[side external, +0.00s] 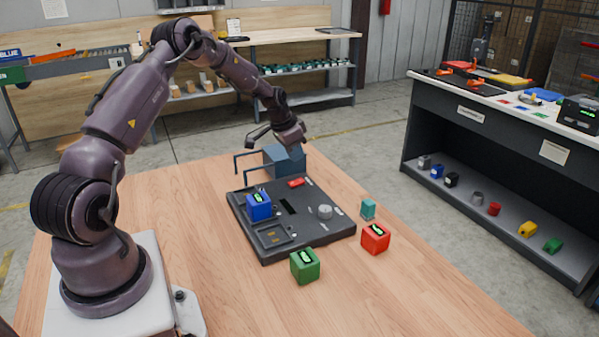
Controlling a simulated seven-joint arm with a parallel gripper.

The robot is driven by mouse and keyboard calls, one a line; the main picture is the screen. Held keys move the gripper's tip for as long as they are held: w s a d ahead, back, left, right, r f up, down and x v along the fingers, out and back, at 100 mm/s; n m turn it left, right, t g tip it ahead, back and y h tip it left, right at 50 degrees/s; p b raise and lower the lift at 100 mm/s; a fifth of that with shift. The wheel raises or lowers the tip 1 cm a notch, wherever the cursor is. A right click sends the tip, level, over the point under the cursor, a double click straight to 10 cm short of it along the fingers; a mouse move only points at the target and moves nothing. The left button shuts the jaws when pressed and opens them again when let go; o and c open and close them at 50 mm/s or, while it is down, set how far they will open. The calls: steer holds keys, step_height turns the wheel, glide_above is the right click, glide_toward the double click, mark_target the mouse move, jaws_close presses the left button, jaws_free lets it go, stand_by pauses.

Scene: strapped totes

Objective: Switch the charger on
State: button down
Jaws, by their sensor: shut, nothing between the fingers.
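A dark panel (318,240), apparently the charger, lies on the wooden table. It carries a red switch-like part (296,183) near its far edge, a round grey knob (325,212) at the right and a dark slot (288,206). A blue block (259,206) with a lit green display sits on its left part. A framed recess (273,236) is at the near left. My gripper (291,138) is shut and empty, above a blue-grey box (283,160) behind the panel. Its fingertips are small and hard to make out. The switch's position cannot be read.
A green block (305,266), a red block (375,238) and a small teal block (368,209) stand on the table (400,290) in front and right of the panel. Thin dark bars (245,160) stick out left of the blue-grey box. The table's near right is clear.

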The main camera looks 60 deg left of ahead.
mark_target(298, 182)
steer(key=x, duration=0.6)
steer(key=shift+s+f, duration=0.3)
steer(key=shift+f, duration=0.1)
steer(key=shift+w+f+g, duration=0.2)
steer(key=shift+f+g, duration=0.1)
steer(key=shift+f, duration=0.05)
steer(key=shift+s, duration=0.2)
steer(key=shift+s+r, duration=0.1)
steer(key=shift+s, duration=0.65)
